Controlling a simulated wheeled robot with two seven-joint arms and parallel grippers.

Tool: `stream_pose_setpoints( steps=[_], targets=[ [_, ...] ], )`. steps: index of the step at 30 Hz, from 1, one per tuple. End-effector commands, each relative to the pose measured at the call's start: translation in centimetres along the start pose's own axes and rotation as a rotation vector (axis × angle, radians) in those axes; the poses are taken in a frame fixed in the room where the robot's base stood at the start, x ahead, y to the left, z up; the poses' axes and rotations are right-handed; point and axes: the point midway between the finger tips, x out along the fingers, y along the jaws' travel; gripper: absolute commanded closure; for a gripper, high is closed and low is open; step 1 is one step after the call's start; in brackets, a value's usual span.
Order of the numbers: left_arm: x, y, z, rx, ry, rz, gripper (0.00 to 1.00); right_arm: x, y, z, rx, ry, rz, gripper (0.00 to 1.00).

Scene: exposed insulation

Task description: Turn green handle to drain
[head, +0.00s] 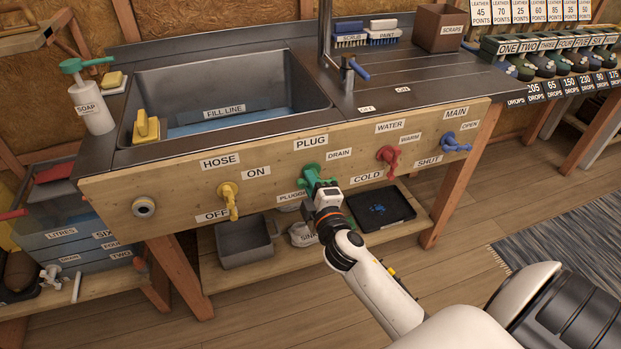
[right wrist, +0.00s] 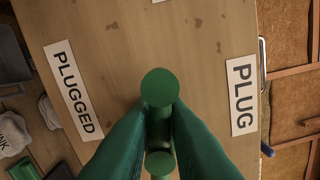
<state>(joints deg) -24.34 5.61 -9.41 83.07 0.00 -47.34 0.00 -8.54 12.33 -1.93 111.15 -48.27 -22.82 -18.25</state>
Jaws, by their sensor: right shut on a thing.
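The green handle (head: 312,176) is on the wooden front panel below the PLUG label (head: 310,143). The DRAIN label (head: 339,154) is to its upper right. The PLUGGED label (head: 290,197) is to its lower left, partly covered. My right gripper (head: 318,188) reaches the handle from the front and hides part of it. In the right wrist view, the green handle's round ends (right wrist: 160,88) show between the two fingers, which are shut on it. The PLUGGED label (right wrist: 73,90) and PLUG label (right wrist: 242,95) show beside it. My left gripper is out of view.
A yellow handle (head: 229,200) is to the left; a red handle (head: 389,158) and a blue handle (head: 455,143) are to the right. The sink basin (head: 290,75) holds some water. A grey bin (head: 245,255) and black tray (head: 400,222) sit on the shelf below.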

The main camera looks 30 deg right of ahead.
Motion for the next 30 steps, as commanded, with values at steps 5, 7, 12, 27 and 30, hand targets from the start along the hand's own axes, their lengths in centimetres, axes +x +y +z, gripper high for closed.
stream_pose_setpoints(
  steps=[5,7,12,27,30],
  targets=[
    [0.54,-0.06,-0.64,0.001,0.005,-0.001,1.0,-0.07,0.51,-0.42,-0.054,0.012,0.011,1.0],
    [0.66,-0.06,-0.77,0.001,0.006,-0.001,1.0,-0.06,0.53,-0.44,-0.065,0.012,0.01,1.0],
    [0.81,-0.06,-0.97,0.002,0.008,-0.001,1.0,-0.05,0.54,-0.49,-0.079,0.013,0.01,1.0],
    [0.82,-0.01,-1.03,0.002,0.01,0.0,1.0,-0.01,0.35,-0.38,-0.078,0.009,0.005,0.64],
    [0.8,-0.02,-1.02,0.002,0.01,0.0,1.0,0.0,0.27,-0.29,-0.077,0.007,0.003,0.64]
  ],
)
